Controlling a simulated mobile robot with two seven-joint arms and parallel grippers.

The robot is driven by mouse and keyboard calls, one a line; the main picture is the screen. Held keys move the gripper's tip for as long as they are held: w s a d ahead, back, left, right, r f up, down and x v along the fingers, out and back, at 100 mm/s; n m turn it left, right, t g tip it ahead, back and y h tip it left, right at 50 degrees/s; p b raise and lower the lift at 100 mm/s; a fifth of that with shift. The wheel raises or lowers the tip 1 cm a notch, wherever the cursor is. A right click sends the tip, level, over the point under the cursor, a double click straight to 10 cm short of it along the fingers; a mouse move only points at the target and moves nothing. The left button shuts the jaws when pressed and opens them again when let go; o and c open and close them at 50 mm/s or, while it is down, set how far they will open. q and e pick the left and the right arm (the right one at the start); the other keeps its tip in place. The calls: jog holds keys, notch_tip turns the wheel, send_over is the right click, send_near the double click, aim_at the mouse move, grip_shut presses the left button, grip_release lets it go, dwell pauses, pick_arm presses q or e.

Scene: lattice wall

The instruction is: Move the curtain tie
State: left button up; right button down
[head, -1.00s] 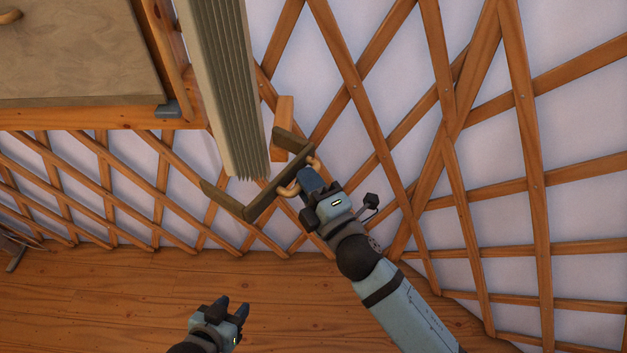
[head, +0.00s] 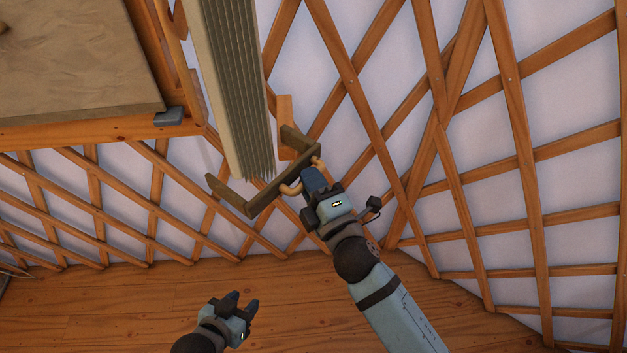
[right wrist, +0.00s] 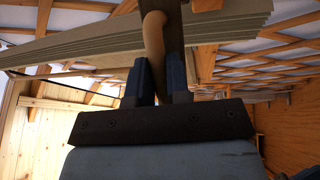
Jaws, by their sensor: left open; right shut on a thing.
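The curtain tie is a dark wooden U-shaped bracket (head: 258,196) with a tan curved handle (head: 291,188). It sits around the lower end of the pleated grey-beige curtain (head: 230,90). My right gripper (head: 311,177) is shut on the handle, which also shows between the fingers in the right wrist view (right wrist: 155,45). The fingers hide part of the handle. My left gripper (head: 242,301) is open and empty, low over the floor and well apart from the tie.
A wooden block (head: 286,112) is on the lattice wall (head: 400,120) just behind the tie. A wooden frame with a beige panel (head: 75,60) is at the upper left. The wooden floor (head: 130,310) around my left gripper looks clear.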

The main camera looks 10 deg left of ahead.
dwell(0.5)
jog(key=c, duration=1.1)
grip_release()
jog(key=shift+f, duration=0.1)
